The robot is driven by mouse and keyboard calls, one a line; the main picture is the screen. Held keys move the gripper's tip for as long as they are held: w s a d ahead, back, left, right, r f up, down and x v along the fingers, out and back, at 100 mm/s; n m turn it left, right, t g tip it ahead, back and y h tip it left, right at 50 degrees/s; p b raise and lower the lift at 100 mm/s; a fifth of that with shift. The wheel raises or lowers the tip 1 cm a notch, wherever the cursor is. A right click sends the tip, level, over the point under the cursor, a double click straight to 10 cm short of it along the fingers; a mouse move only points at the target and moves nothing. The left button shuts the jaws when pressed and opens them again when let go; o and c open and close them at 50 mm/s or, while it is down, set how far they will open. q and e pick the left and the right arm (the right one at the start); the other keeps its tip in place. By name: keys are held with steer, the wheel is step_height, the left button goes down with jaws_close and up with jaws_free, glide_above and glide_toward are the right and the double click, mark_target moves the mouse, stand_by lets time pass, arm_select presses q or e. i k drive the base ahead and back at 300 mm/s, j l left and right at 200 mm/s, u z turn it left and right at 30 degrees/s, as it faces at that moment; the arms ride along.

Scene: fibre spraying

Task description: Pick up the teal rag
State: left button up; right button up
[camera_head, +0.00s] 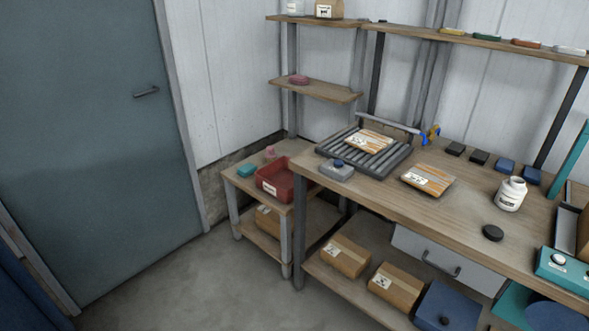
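A small folded teal item, which looks like the teal rag (246,171), lies on the top of the low side table (240,183), near its left back edge. It is to the left of a red bin (264,188) and apart from it. A small pink item (270,153) is behind the bin. Neither of my grippers is in view, so nothing shows between them and the teal rag.
The workbench (345,191) stands right of the side table, holding a roller rack (400,160), a grey device (337,171) and a white jar (511,194). Boxes sit on the lower shelves. The floor (190,285) before the door (85,130) is clear.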

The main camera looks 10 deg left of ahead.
mark_target(249, 168)
steer(key=i+j+z, duration=0.2)
steer(key=z, duration=0.15)
steer(key=i+j+z, duration=0.15)
steer(key=j+z, duration=0.2)
steer(key=i+j+z, duration=0.1)
steer(key=j+z, duration=0.6)
steer(key=i, duration=0.05)
